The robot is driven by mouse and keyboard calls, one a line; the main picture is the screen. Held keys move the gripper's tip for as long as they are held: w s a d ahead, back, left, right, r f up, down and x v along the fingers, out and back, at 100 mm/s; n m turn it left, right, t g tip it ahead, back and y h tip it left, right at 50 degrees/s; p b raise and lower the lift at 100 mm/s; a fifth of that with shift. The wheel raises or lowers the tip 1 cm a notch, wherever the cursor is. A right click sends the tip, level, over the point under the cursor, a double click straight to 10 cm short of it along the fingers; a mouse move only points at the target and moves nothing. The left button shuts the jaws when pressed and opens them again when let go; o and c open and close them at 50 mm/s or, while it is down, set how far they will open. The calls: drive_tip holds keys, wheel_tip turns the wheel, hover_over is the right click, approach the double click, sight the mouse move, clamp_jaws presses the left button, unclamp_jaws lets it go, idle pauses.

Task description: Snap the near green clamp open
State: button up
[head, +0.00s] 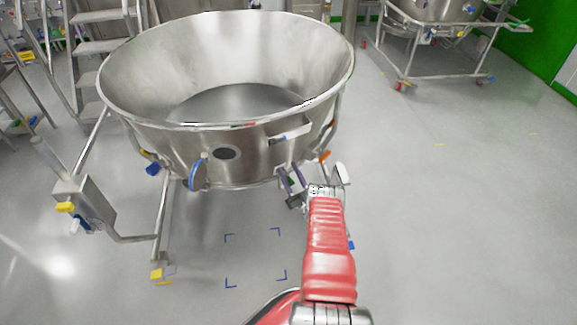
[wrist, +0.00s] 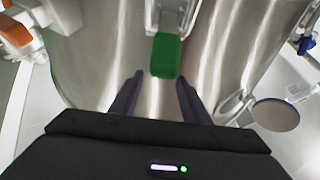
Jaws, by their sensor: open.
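The green clamp (wrist: 165,56) is in the wrist view, at the upper middle, with a metal bracket at its top end against the steel bowl wall. My gripper (wrist: 157,84) is open, its two dark fingers apart with the clamp centred a little beyond and between their tips. I cannot tell whether the fingers touch it. In the head view my gripper (head: 290,186) is at the lower front side of the bowl (head: 220,144), and a small bit of green (head: 291,181) shows between its fingers.
A round disc with a blue rim (head: 198,174) hangs left of my gripper. An orange-ended fitting (head: 324,157) and a white paddle (head: 343,173) stick out to its right. A steel bar with a box (head: 85,197) stands at left.

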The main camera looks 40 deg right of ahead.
drive_tip(key=shift+r, duration=2)
drive_tip(key=shift+c, duration=0.4)
drive_tip(key=shift+w+d, duration=0.1)
drive_tip(key=shift+d, duration=0.05)
drive_tip(key=c, duration=0.3)
drive_tip(key=shift+d+r+g, duration=0.2)
drive_tip(key=shift+d+g, duration=0.35)
drive_tip(key=shift+g, duration=0.15)
drive_tip(key=c, duration=0.3)
drive_tip(key=shift+s+d+g, duration=0.25)
drive_tip(key=shift+s+g, duration=0.05)
drive_tip(key=shift+g, duration=0.2)
drive_tip(key=shift+c, duration=0.8)
drive_tip(key=shift+s+d+r+g, duration=0.1)
drive_tip(key=shift+s+d+g, duration=0.2)
drive_tip(key=shift+s+g, duration=0.45)
clamp_jaws()
drive_tip(key=s+a+g+y, duration=0.2)
drive_tip(key=s+a+g, duration=0.2)
drive_tip(key=s, duration=0.6)
drive_tip(key=shift+a+g, duration=0.35)
drive_tip(key=shift+g, duration=0.7)
drive_tip(key=shift+s+r, duration=0.1)
